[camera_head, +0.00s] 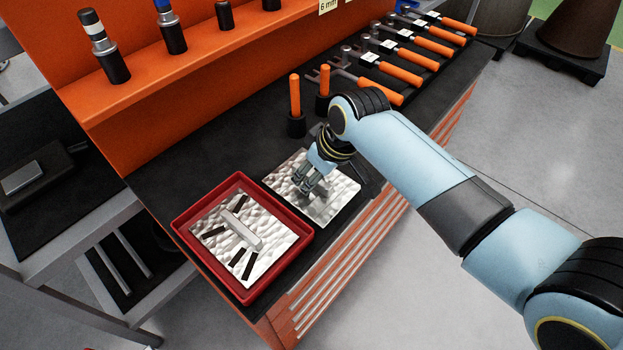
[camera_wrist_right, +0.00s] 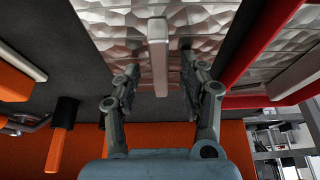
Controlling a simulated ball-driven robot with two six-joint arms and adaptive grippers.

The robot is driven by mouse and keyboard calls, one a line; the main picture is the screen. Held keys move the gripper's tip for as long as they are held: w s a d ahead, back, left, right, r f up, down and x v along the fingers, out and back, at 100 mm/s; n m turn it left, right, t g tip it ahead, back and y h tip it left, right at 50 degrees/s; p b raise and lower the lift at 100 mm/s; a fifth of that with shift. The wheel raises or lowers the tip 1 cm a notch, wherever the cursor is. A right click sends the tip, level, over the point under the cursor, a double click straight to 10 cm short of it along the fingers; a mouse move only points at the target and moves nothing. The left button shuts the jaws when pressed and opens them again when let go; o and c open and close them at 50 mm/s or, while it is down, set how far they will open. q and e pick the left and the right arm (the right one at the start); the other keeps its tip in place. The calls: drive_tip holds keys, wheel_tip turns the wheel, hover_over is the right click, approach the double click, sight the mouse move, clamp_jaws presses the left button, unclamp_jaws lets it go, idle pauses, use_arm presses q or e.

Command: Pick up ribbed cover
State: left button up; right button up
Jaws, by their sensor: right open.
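A silver plate with a dimpled surface (camera_head: 343,192) lies on the dark bench top, right of the red tray; I take it as the ribbed cover. A raised grey bar (camera_wrist_right: 158,50) stands out from it in the right wrist view. My right gripper (camera_head: 306,186) is above this plate, pointing down. In the wrist view its open fingers (camera_wrist_right: 160,75) are on either side of the bar, with gaps visible; I cannot tell how far down they reach. In the head view the gripper hides the bar and part of the plate. My left gripper is not in view.
A red tray (camera_head: 183,232) beside the plate holds a similar dimpled plate (camera_head: 268,222) with a grey bar and black strips. Orange-handled tools (camera_head: 295,95) stand behind the gripper, and several more (camera_head: 402,73) lie along the bench. An orange back panel (camera_head: 190,100) borders it.

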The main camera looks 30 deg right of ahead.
drive_tip(key=shift+f, duration=0.1)
idle(0.4)
clamp_jaws()
